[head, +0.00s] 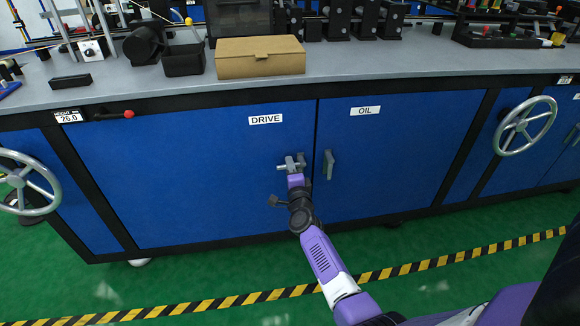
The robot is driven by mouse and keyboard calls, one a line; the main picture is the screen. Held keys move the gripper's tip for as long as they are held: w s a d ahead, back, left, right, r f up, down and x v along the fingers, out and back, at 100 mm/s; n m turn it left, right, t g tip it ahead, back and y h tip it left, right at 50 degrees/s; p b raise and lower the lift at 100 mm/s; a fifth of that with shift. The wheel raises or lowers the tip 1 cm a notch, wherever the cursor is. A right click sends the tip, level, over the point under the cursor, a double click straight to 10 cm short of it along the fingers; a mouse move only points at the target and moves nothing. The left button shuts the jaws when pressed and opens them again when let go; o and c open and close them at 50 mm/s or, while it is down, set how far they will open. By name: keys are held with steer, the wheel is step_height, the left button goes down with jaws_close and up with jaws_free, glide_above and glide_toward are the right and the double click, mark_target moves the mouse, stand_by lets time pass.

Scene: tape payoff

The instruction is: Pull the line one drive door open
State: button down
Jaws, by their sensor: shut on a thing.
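The blue door labelled DRIVE (200,165) is on the left of the cabinet front in the head view. It looks flush with the frame, with a thin dark seam on its right side. My gripper (293,164) is at the door's right edge, shut on the door's grey handle. The fingers and wrist hide most of that handle. My purple and white arm reaches up to it from the lower right.
The blue OIL door (400,150) with its own handle (328,164) is just right. Handwheels (525,126) stick out at both sides. A cardboard box (260,60) sits on the grey worktop (400,65). Yellow-black tape (420,267) crosses the open green floor (200,275).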

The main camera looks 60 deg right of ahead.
steer(key=s+a+p, duration=0.6)
steer(key=a, duration=0.7)
steer(key=s+a+p, duration=0.5)
steer(key=s+a, duration=0.1)
steer(key=a, duration=0.7)
steer(key=shift+a+p, duration=0.15)
steer(key=shift+p, duration=0.25)
steer(key=shift+f, duration=0.1)
steer(key=c, duration=1.4)
jaws_free()
steer(key=shift+w, duration=0.1)
steer(key=v, duration=0.7)
steer(key=shift+s+a, duration=0.25)
steer(key=shift+s, duration=0.05)
